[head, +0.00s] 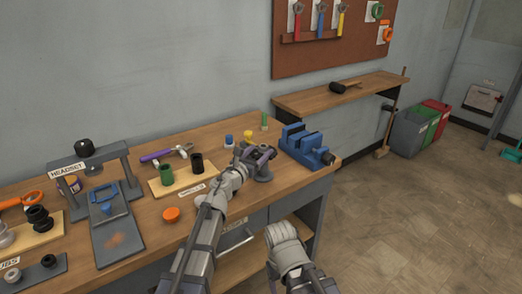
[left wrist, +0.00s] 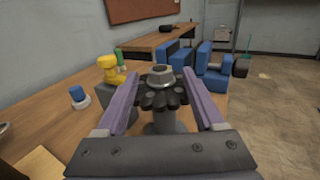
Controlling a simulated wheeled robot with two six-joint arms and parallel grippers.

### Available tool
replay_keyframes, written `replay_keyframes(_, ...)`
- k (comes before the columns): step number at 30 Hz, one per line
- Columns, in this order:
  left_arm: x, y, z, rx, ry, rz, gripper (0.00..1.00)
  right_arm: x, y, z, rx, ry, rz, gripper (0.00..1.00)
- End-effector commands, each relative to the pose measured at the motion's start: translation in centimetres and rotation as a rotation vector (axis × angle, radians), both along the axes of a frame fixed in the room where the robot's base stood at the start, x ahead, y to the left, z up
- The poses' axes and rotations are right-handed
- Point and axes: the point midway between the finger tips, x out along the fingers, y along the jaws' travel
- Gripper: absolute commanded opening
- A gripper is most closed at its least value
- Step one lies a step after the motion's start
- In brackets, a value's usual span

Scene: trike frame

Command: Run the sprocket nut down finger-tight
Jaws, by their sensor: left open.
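In the left wrist view a silver nut (left wrist: 159,75) sits on top of a dark toothed sprocket (left wrist: 164,98). The sprocket rests on a grey stand (left wrist: 168,122). My left gripper (left wrist: 161,82) is open, its two purple fingers on either side of the sprocket and nut, with small gaps showing. In the head view my left gripper (head: 258,153) is over the stand (head: 263,174) near the bench's right end, and hides most of the sprocket and nut. I cannot tell whether the nut is seated. My right gripper is not in view; only part of that arm shows.
A blue vise (head: 303,147) stands close right of the stand. A yellow part (left wrist: 109,68), a blue-capped part (left wrist: 78,97) and a green part (head: 264,121) stand to the left and behind. A board with green and black cups (head: 166,174) lies further left.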

Motion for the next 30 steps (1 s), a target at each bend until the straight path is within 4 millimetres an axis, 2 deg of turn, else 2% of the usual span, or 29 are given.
replay_keyframes(1,0.94,-0.40,0.00,0.000,0.000,-0.001,0.70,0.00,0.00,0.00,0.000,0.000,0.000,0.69)
replay_keyframes(3,1.40,-0.69,0.00,0.000,0.000,0.000,0.70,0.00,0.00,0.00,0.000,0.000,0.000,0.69)
replay_keyframes(12,1.50,-0.82,0.00,0.000,0.000,0.000,0.69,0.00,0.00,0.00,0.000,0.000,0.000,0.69)
replay_keyframes(30,1.49,-0.79,0.00,0.000,0.000,0.000,0.01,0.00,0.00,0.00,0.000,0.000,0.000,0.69)
